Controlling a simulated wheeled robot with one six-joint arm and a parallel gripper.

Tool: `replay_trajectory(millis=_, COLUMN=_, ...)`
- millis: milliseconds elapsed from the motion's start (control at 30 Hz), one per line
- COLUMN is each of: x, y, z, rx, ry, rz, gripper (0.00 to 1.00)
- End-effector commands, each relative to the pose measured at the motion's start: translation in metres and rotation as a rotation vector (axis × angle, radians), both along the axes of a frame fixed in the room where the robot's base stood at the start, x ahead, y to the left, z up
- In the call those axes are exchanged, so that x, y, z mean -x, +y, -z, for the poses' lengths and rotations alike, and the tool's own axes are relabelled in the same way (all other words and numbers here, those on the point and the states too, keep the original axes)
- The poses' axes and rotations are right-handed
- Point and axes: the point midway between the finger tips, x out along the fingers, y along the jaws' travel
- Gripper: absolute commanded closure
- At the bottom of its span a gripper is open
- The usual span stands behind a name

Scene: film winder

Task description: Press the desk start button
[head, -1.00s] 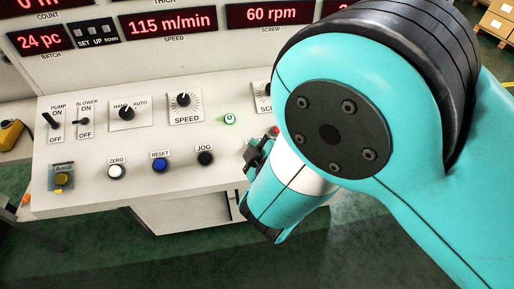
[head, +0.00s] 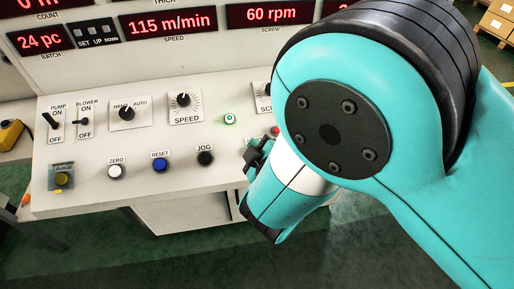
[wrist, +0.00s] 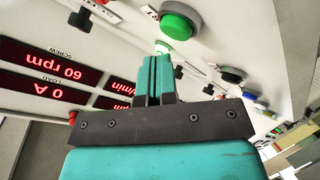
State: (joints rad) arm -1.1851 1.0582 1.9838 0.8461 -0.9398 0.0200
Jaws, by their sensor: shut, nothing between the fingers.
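The start button (wrist: 180,20) is a large green push button in a dark ring, near the top of the wrist view. A label beside it is partly cut off. In the head view the button is hidden behind my arm. My gripper (wrist: 155,58) is shut and empty, its fingertips a little below and left of the green button in the wrist view. They look apart from the button. In the head view my gripper (head: 258,155) is over the desk's right part, right of the black jog button, and partly covered by my arm.
The desk also carries a small lit green lamp (head: 229,119), black jog button (head: 205,158), blue reset button (head: 160,165), white zero button (head: 116,172) and speed knob (head: 183,99). Red displays (head: 168,23) stand behind.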

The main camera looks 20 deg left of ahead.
Motion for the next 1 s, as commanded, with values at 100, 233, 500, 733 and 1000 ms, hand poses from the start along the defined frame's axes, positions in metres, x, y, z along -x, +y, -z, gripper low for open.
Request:
replay_trajectory(millis=100, x=0.0, y=0.0, z=0.0, rx=0.0, ry=0.0, rz=0.0, gripper=1.0)
replay_trajectory(millis=233, x=-0.0003, y=0.0, z=0.0009, rx=0.0, ry=0.0, rz=0.0, gripper=1.0)
replay_trajectory(millis=500, x=-0.0032, y=0.0019, z=0.0085, rx=0.0, ry=0.0, rz=0.0, gripper=1.0)
replay_trajectory(millis=733, x=-0.0032, y=0.0019, z=0.0075, rx=0.0, ry=0.0, rz=0.0, gripper=1.0)
replay_trajectory(millis=1000, x=-0.0038, y=0.0022, z=0.0092, rx=0.0, ry=0.0, rz=0.0, gripper=1.0)
